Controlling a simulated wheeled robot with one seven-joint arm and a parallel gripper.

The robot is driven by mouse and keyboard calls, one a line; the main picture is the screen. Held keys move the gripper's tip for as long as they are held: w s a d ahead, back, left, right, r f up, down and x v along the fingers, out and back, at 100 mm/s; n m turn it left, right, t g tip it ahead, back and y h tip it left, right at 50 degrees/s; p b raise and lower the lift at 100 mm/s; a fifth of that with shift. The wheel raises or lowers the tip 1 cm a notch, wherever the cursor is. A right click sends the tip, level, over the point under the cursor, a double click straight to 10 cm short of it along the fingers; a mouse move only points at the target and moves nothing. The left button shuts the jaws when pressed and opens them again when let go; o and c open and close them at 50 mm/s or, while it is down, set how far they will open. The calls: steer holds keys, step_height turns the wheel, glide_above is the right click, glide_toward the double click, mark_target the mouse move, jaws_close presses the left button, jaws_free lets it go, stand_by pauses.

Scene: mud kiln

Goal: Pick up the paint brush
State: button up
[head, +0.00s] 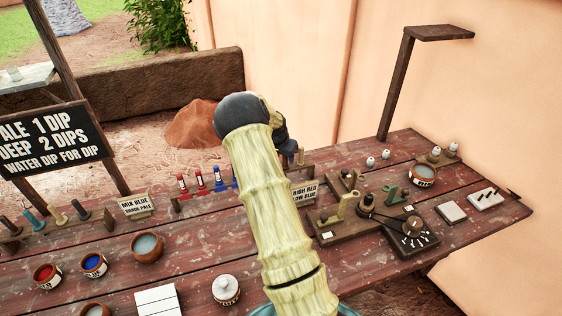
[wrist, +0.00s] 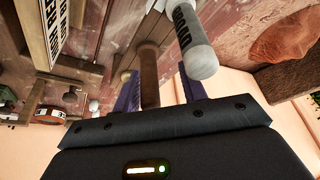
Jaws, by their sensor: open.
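In the wrist view, a brown wooden handle (wrist: 148,72) stands between the two purple fingers of my open gripper (wrist: 158,78). It looks like a brush handle, but no bristles show. A thicker pale handle marked "BROAD" (wrist: 198,52) is beside it, at the right finger. I cannot tell whether either handle touches a finger. In the head view my pale, bamboo-like arm reaches over the table's back edge and hides the fingers. A brown handle top (head: 300,156) shows just right of my dark wrist.
A rack with several coloured pegs (head: 57,215) stands at left. A post (head: 396,85) rises at the back right.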

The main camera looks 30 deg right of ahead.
steer(key=shift+s+r, duration=0.1)
steer(key=shift+s+d, duration=0.1)
steer(key=shift+s, duration=0.05)
steer(key=shift+s+d, duration=0.25)
steer(key=shift+d, duration=0.15)
steer(key=shift+w+a, duration=0.1)
steer(key=shift+a, duration=0.15)
jaws_close()
steer(key=shift+w, duration=0.1)
